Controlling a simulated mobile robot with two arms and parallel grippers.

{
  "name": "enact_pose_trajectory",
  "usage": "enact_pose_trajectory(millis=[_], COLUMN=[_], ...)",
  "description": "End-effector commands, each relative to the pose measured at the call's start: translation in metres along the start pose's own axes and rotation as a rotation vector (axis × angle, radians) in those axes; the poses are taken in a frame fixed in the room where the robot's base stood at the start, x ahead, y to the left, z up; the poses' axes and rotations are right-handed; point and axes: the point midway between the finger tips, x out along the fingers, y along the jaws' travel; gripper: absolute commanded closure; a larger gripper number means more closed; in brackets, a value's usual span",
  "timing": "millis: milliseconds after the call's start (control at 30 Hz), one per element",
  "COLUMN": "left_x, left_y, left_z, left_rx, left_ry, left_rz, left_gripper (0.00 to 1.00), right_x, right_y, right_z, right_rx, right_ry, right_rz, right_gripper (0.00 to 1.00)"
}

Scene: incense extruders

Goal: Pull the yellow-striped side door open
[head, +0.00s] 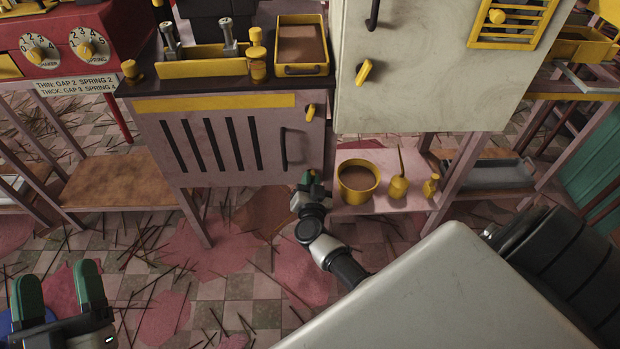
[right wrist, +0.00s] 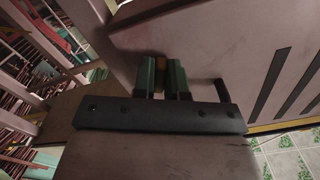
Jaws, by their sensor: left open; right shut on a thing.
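The side door (head: 210,160), with a yellow stripe (head: 215,103) and dark slots, sits on the front of the cabinet and looks closed. It has a dark handle (head: 284,148) on its right side and a yellow latch (head: 310,112) above. The door also shows in the right wrist view (right wrist: 215,50). My right gripper (head: 312,178) is at the door's lower right, below and right of the handle. In the right wrist view it is shut on a small brownish-yellow piece (right wrist: 160,70), largely hidden by the fingers. My left gripper (head: 58,291) is open and empty at lower left.
Thin sticks and pink stains cover the tiled floor (head: 215,260), which is otherwise open before the door.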

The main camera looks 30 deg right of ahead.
Motion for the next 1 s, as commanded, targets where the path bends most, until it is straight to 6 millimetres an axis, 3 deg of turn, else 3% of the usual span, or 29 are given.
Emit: enact_pose_trajectory(millis=[367,700,1000], left_x=[-0.016,-0.057,-0.099], left_y=[-0.010,-0.019,-0.025], left_z=[0.049,0.083,0.097], left_rx=[0.014,0.018,0.017], left_ry=[-0.451,-0.858,-1.153], left_rz=[-0.025,-0.051,-0.072], left_gripper=[0.34,0.34,0.34], right_x=[0.000,0.000,0.000], right_y=[-0.001,0.001,0.001], right_z=[-0.002,-0.002,-0.001], right_rx=[-0.121,-0.244,-0.345], right_ry=[-0.002,-0.002,-0.002], right_rz=[0.001,0.002,0.001], right_gripper=[1.00,1.00,1.00])
